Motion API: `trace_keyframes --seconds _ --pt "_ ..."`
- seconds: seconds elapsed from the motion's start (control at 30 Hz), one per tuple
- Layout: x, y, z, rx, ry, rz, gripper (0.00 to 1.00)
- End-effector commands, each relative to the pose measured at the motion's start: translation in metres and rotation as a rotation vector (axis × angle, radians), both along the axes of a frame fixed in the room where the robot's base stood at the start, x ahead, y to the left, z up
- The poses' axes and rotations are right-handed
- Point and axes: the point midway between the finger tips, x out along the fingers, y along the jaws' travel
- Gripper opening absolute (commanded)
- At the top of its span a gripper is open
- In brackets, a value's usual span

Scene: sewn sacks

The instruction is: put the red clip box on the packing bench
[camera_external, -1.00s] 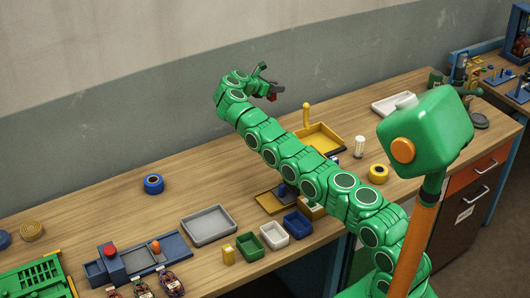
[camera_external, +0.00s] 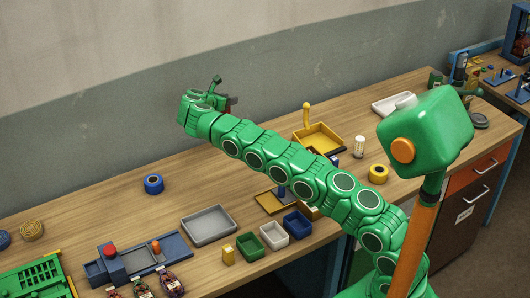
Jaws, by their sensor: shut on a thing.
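My gripper (camera_external: 222,98) is in the air above the back of the long wooden bench (camera_external: 110,215), near the wall. It is shut on the small dark red clip box (camera_external: 231,101), which is mostly hidden by the fingers and the wrist. The clip box is held clear of the bench top. No label shows which bench is the packing bench.
Bare wood lies between the blue roll and the grey tray.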

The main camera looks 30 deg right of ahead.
Motion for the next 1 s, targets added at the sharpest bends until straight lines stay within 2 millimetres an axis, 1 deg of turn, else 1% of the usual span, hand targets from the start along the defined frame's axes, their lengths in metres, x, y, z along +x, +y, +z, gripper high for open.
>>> trace_keyframes --seconds 0.03,0.1,0.27,0.4,0.47,0.5,0.57,0.7,0.8,0.87,1.0 --pt "-0.003 0.023 0.003 -0.001 0.000 0.037 0.08" --pt "-0.008 0.051 0.003 0.000 -0.002 0.084 0.08" --pt "-0.023 0.116 0.000 -0.001 -0.001 0.191 0.08" --pt "-0.043 0.170 -0.003 -0.001 0.000 0.283 0.08" --pt "-0.053 0.192 -0.005 -0.002 0.003 0.323 0.08" --pt "-0.060 0.207 -0.005 -0.001 0.000 0.352 0.08" --pt "-0.072 0.229 -0.006 0.000 -0.001 0.393 0.08" --pt "-0.102 0.277 -0.012 -0.002 0.001 0.486 0.08" --pt "-0.126 0.307 -0.014 -0.001 -0.002 0.550 0.08" --pt "-0.142 0.324 -0.018 -0.002 0.001 0.586 0.08" --pt "-0.179 0.359 -0.024 -0.001 0.001 0.673 0.08"
